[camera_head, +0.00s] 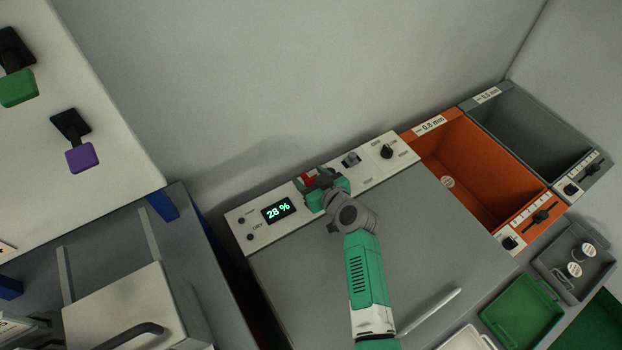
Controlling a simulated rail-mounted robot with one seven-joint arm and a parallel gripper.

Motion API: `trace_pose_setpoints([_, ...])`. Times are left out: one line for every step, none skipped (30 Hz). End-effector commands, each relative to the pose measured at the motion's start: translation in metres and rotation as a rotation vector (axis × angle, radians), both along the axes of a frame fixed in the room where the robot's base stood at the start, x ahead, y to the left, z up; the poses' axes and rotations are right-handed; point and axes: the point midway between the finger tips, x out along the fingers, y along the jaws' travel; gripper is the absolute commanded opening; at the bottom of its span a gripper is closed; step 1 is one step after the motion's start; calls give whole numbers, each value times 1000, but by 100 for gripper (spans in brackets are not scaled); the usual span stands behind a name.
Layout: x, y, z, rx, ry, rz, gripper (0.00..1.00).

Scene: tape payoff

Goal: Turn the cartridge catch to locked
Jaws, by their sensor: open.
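My gripper (319,182) is over the light control panel (365,157) of a grey-topped unit, right of its green "28 %" display (278,210). The jaws are open, but the fingertips are small and dark here. A small red part (307,179) shows at the jaws, at the panel's back edge. The gripper hides much of it; I cannot tell if it is the cartridge catch, which way it is turned, or if the jaws touch it. A dark small part (351,159) and a black knob (387,151) are farther right on the panel.
An orange bin (455,165) and a grey bin (520,120) stand right of the unit. A green tray (522,312) and a grey tray (590,250) are at lower right. A pale rod (432,311) lies near my arm. Green (18,88) and purple (82,158) handles are upper left.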

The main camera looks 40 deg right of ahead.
Motion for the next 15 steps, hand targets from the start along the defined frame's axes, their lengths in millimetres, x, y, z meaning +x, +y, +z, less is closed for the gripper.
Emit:
trace_pose_setpoints([0,0,0,0,0,0,58])
trace_pose_setpoints([0,0,0,0,0,0,58])
trace_pose_setpoints([0,0,0,0,0,0,58])
trace_pose_setpoints([0,0,0,0,0,0,54])
trace_pose_setpoints([0,0,0,0,0,0,48])
trace_pose_setpoints([0,0,0,0,0,0,40])
trace_pose_setpoints([0,0,0,0,0,0,35])
trace_pose_setpoints([0,0,0,0,0,0,29])
trace_pose_setpoints([0,0,0,0,0,0,21])
trace_pose_setpoints([0,0,0,0,0,0,15])
trace_pose_setpoints([0,0,0,0,0,0,13])
trace_pose_setpoints([0,0,0,0,0,0,14])
trace_pose_setpoints([0,0,0,1,0,-1,14])
trace_pose_setpoints([0,0,1,0,0,-2,14])
trace_pose_setpoints([0,1,1,1,1,-4,14])
